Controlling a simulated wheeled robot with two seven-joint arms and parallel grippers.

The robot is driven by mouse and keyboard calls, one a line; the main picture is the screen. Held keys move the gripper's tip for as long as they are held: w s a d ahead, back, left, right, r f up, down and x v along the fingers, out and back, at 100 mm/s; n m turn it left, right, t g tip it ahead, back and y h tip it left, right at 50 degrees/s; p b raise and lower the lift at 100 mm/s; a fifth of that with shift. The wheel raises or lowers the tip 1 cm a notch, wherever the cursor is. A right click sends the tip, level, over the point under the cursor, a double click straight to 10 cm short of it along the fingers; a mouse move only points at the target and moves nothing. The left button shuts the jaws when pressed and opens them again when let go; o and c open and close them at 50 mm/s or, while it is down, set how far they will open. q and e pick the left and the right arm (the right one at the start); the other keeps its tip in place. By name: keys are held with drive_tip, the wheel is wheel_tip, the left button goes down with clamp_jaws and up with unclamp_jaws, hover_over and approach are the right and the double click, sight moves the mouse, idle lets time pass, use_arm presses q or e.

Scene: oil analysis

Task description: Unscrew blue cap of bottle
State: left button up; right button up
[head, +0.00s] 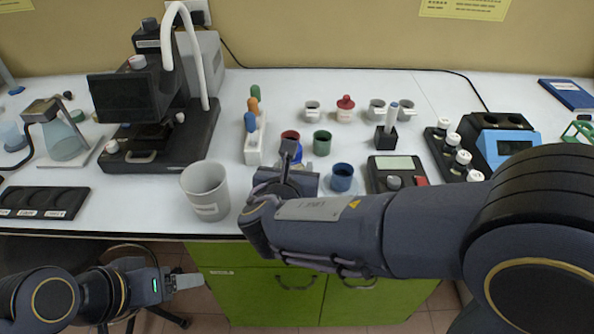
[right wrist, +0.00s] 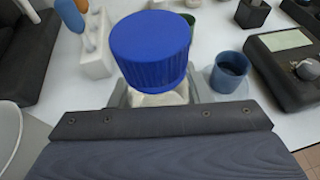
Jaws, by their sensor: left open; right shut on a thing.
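The bottle's ribbed blue cap (right wrist: 150,50) is large in the right wrist view, sitting on top of the pale bottle (right wrist: 158,97). My right gripper (right wrist: 158,94) is shut on the bottle just below the cap, with a grey finger on either side. In the head view, my right gripper (head: 287,178) is over the front of the table and hides most of the bottle; only a bit of blue shows beside it. My left gripper (head: 180,282) is open and empty, low in front of the table edge, away from the bottle.
A grey beaker (head: 205,190) stands left of my right gripper. A dark blue cup (head: 342,177) is close on its right, with a black balance (head: 397,172) beyond. A white rack (head: 254,146) with coloured-handled tools, a green cup (head: 322,142) and a microscope (head: 160,110) stand behind.

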drive_tip(key=w+a+r+p+v, duration=0.1)
drive_tip(key=r+v, duration=0.1)
drive_tip(key=v, duration=1.1)
drive_tip(key=shift+s+a, duration=0.2)
drive_tip(key=shift+a, duration=0.2)
drive_tip(key=o, duration=0.5)
drive_tip(key=c, duration=0.8)
